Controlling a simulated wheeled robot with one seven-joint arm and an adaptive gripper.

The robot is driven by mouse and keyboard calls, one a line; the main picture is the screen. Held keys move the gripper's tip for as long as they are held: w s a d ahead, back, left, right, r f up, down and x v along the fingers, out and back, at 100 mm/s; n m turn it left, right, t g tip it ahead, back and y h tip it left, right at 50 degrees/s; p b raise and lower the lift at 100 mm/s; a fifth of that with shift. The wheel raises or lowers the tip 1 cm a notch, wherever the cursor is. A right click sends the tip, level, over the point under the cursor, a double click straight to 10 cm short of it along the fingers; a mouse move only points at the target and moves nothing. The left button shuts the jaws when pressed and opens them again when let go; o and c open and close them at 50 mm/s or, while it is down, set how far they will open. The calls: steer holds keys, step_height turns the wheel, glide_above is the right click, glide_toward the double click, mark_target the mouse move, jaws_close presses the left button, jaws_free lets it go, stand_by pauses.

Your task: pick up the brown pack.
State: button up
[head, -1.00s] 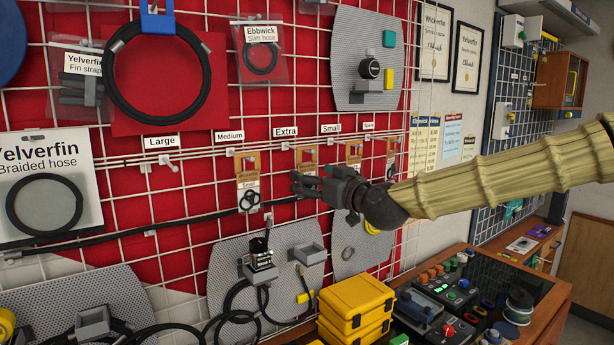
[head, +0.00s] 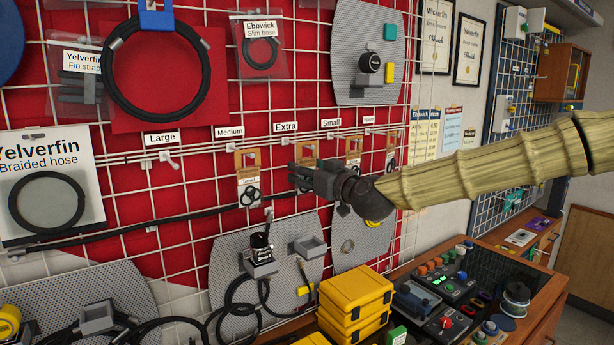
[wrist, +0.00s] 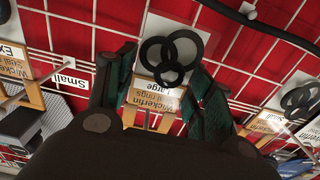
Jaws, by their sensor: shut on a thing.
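The brown pack (head: 307,150) has a brown header and a white card marked Large with three black rings. It hangs at the red grid wall, below and between the Extra and Small labels. My gripper (head: 294,178) is in front of it and hides its lower part in the head view. In the wrist view the pack (wrist: 153,95) appears upside down between the two green-padded fingers of my gripper (wrist: 163,72), which are shut on it. Its black rings (wrist: 172,55) stick out past the fingertips.
Similar packs hang on both sides: one to the left (head: 248,180), others to the right (head: 353,148). A black hose (head: 150,228) runs along the wall. Yellow cases (head: 355,295) and a control bench (head: 450,290) stand below.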

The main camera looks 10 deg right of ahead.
stand_by(0.3)
steer(key=shift+r+b, duration=0.45)
steer(key=shift+b, duration=0.05)
steer(key=shift+s+r, duration=0.15)
steer(key=shift+r, duration=0.05)
steer(key=v, duration=1.7)
steer(key=shift+s+d+p, duration=0.2)
steer(key=shift+s+p, duration=0.15)
steer(key=shift+p, duration=0.1)
